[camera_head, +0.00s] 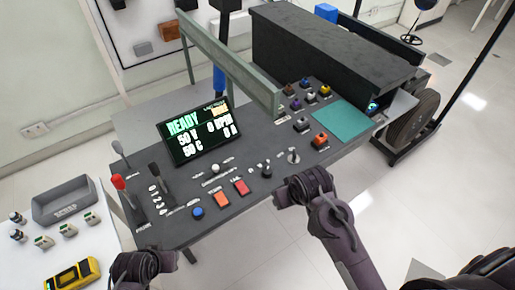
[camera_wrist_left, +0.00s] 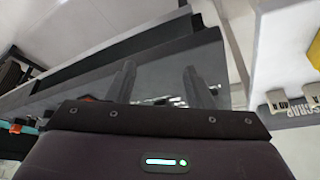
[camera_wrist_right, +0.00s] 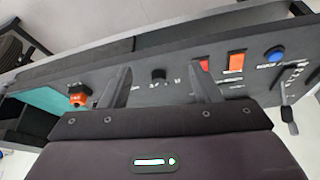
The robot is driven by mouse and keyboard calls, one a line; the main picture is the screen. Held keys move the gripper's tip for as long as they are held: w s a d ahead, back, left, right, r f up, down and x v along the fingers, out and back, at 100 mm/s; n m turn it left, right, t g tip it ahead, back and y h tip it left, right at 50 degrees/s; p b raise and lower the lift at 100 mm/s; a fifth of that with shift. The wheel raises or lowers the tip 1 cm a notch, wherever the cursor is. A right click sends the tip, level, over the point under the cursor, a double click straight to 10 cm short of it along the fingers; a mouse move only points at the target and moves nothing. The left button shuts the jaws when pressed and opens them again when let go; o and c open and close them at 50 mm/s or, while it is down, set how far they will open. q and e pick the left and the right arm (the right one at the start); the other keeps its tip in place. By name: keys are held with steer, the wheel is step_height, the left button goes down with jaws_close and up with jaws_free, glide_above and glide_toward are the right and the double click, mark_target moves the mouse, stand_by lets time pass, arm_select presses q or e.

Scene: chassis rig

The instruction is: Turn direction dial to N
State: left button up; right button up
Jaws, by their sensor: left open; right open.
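A small black knob (camera_head: 266,170), which looks like the direction dial, stands on the dark control panel (camera_head: 240,180) in the head view. It also shows in the right wrist view (camera_wrist_right: 158,75), between my fingers in the picture, with small white marks that I cannot read, so its setting is unclear. My right gripper (camera_head: 302,187) is open and empty, near the panel's front edge, to the right of the knob. In the right wrist view its two fingers (camera_wrist_right: 161,85) are spread. My left gripper (camera_head: 140,266) is open and empty at the panel's front left, with fingers apart in the left wrist view (camera_wrist_left: 160,80).
A silver lever (camera_head: 293,156) stands right of the knob. Red and orange buttons (camera_head: 241,187) and a blue button (camera_head: 198,212) lie to the left. A display (camera_head: 198,130) reads READY. A red-topped lever (camera_head: 119,182) stands at the left. A grey bin (camera_head: 66,203) sits on the white table.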

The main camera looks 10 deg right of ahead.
steer(key=w+f+g+p, duration=0.1)
steer(key=w+g, duration=0.1)
steer(key=w, duration=0.1)
arm_select(q)
steer(key=s+a+f+g, duration=0.1)
steer(key=s+f+g, duration=0.1)
steer(key=s+f, duration=0.65)
steer(key=s+a+f+g, duration=0.15)
steer(key=s+f, duration=0.25)
steer(key=f, duration=0.9)
steer(key=s+a+f, duration=0.3)
steer(key=s+f, duration=0.7)
steer(key=s, duration=0.4)
arm_select(e)
steer(key=m+g+h, duration=0.1)
steer(key=g, duration=0.2)
glide_above(267, 170)
steer(key=shift+a+f, duration=0.25)
steer(key=shift+f, duration=0.95)
steer(key=f+b, duration=0.7)
steer(key=b, duration=0.1)
steer(key=shift+d+f, duration=0.25)
steer(key=shift+f, duration=0.15)
arm_select(q)
step_height(267, 170, down, 8)
steer(key=shift+d+y, duration=0.15)
steer(key=shift+y, duration=0.15)
steer(key=shift+s+f, duration=0.1)
arm_select(e)
steer(key=shift+r, duration=0.1)
